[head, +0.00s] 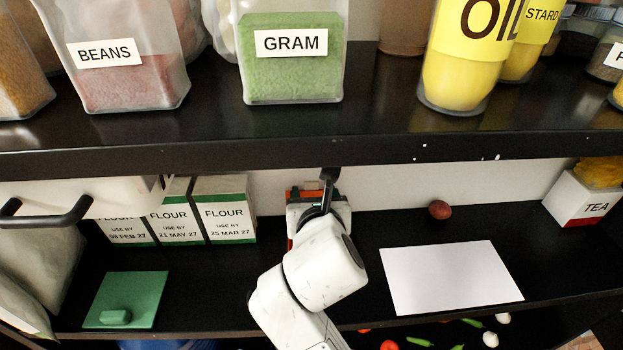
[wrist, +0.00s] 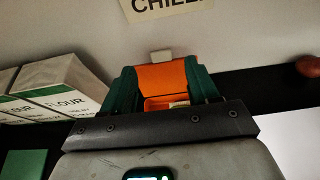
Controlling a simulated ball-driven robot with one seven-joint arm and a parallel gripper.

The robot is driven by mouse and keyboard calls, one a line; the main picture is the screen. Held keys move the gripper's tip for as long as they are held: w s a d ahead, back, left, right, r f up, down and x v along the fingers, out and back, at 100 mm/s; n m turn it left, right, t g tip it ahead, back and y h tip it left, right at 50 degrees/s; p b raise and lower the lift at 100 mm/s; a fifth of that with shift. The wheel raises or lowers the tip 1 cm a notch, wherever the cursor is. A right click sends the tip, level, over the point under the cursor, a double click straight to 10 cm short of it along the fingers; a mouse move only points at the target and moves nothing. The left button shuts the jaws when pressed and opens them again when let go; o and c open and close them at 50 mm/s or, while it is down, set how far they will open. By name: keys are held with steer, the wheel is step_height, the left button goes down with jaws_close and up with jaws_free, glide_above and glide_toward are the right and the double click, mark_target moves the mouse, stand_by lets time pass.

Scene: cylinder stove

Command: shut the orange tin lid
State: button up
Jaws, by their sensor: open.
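The orange tin stands on the lower shelf by the back wall. In the wrist view, its orange lid (wrist: 167,78) stands raised, with a pale tab (wrist: 161,56) at its top edge. The open orange box (wrist: 156,103) shows below it, with something pale inside. My gripper (wrist: 162,74) is open, its dark green fingers on the left and right of the lid. I cannot tell whether they touch it. In the head view, my wrist hides most of the tin, and only bits of orange (head: 290,243) show around it.
Flour boxes (head: 224,210) stand left of the tin. A green board (head: 125,299) lies front left, and a white sheet (head: 448,276) lies to the right. A brown egg-like object (head: 439,209) sits behind the sheet. The upper shelf edge (head: 400,150) overhangs my arm.

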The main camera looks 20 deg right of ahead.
mark_target(312, 183)
steer(key=x, duration=0.7)
steer(key=shift+w+p, duration=0.1)
steer(key=shift+p, duration=0.2)
jaws_close()
stand_by(0.4)
